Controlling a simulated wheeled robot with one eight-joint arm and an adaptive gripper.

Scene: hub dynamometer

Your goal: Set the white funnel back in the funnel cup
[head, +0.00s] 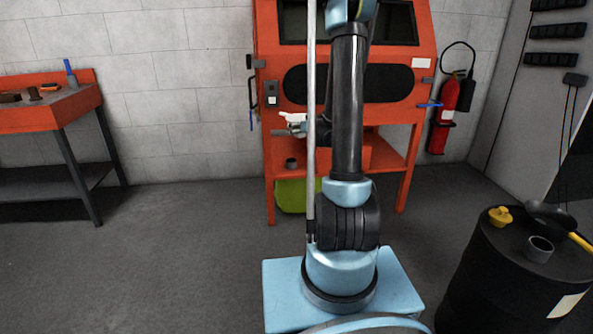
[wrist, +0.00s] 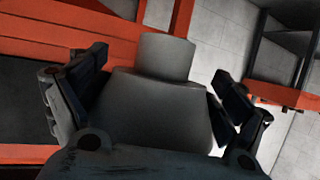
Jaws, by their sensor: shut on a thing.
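The white funnel (head: 293,117) is held in front of the orange cabinet in the head view. In the wrist view the funnel (wrist: 165,105) fills the middle, grey in shadow, with a wide body and a narrower end pointing up the picture. My gripper (wrist: 160,75) has one finger on each side of it and is shut on it. In the head view my gripper (head: 290,131) is small and partly hidden by a pole and my arm. A small dark cup (head: 291,163) stands on the cabinet's shelf below the gripper. I cannot tell whether it is the funnel cup.
The orange cabinet (head: 345,52) has an open lower shelf with a green bin (head: 291,196) beneath. A black drum (head: 500,270) at right carries a grey cup (head: 539,248), a yellow piece (head: 500,216) and a black pan-like thing (head: 550,214). An orange workbench (head: 50,112) stands left. The floor between is clear.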

